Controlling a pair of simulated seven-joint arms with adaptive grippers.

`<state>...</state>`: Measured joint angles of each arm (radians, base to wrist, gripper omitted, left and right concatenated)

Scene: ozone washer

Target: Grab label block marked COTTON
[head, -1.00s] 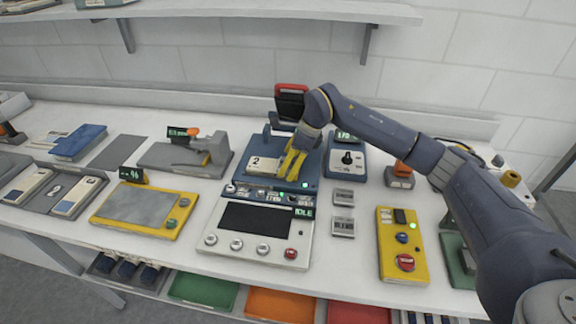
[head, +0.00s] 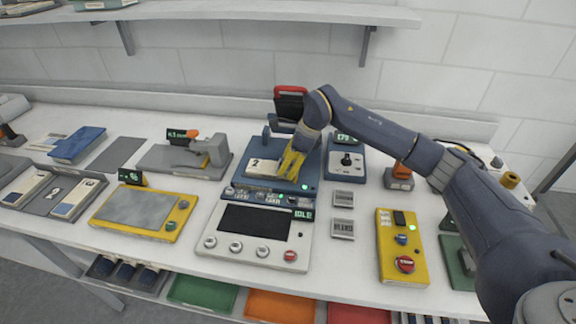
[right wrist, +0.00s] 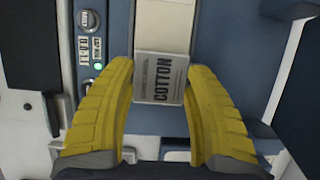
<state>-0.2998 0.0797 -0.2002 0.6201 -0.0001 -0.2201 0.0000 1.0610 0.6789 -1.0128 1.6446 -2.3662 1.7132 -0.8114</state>
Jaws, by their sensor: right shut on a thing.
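The label block marked COTTON (right wrist: 160,78) is grey with dark lettering and lies between my yellow fingers in the right wrist view. My right gripper (right wrist: 162,72) is shut on it, with a finger along each side. In the head view my right gripper (head: 292,165) is over the blue deck (head: 240,180) of the washer, right of a cream block marked 2 (head: 258,166). The fingers hide the COTTON block in the head view. My left gripper is not in view.
Two grey label blocks lie on the table right of the washer, an upper one (head: 343,197) and a lower one (head: 342,229). A blue knob unit (head: 346,163) and a yellow button box (head: 402,245) stand to the right. A yellow scale (head: 140,210) stands left.

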